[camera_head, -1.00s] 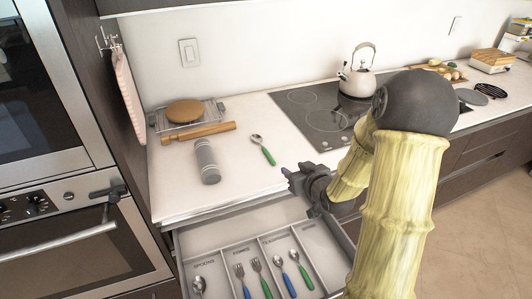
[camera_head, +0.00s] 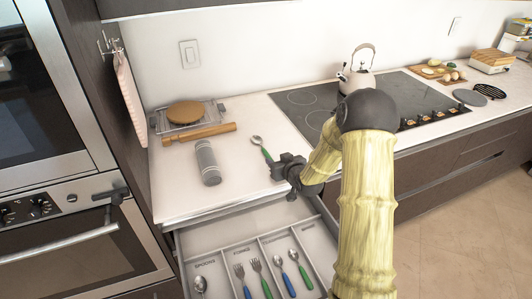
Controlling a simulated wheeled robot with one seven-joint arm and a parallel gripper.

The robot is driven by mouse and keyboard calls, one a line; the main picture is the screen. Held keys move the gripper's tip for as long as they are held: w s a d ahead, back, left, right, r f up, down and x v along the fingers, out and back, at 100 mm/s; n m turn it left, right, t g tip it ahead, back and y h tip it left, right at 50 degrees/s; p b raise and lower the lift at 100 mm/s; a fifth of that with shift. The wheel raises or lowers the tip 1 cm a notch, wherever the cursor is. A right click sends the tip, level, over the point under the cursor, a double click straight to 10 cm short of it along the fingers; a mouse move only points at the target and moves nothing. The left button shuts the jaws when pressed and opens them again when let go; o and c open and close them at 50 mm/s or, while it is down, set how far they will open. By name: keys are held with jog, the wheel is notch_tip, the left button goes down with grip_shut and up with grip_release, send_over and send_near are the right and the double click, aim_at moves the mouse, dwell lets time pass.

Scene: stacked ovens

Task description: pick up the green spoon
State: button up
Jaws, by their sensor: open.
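The green spoon (camera_head: 259,143) lies on the white counter, its metal bowl toward the back and its green handle toward the front right. My gripper (camera_head: 274,167) is open, low over the counter at the handle end. It hides most of the handle, and I cannot tell whether it touches it. Another green-handled spoon (camera_head: 301,269) lies in the open drawer below, in a divided compartment beside a blue-handled spoon (camera_head: 285,274).
The open drawer (camera_head: 208,253) holds several utensils. A grey bottle (camera_head: 207,163), a rolling pin (camera_head: 199,133) and a rack with a round brown item (camera_head: 185,111) are left of the spoon. The cooktop (camera_head: 305,105) and kettle (camera_head: 358,75) are behind right.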

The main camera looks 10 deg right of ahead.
aim_at(269, 156)
jog(key=shift+w, duration=0.1)
jog(key=shift+w+a+f, duration=0.1)
jog(key=shift+w+a, duration=0.1)
jog(key=shift+w, duration=0.1)
jog(key=p+x, duration=0.1)
jog(key=x, duration=0.3)
jog(key=shift+w+a+f, duration=0.1)
jog(key=shift+a, duration=0.1)
grip_shut()
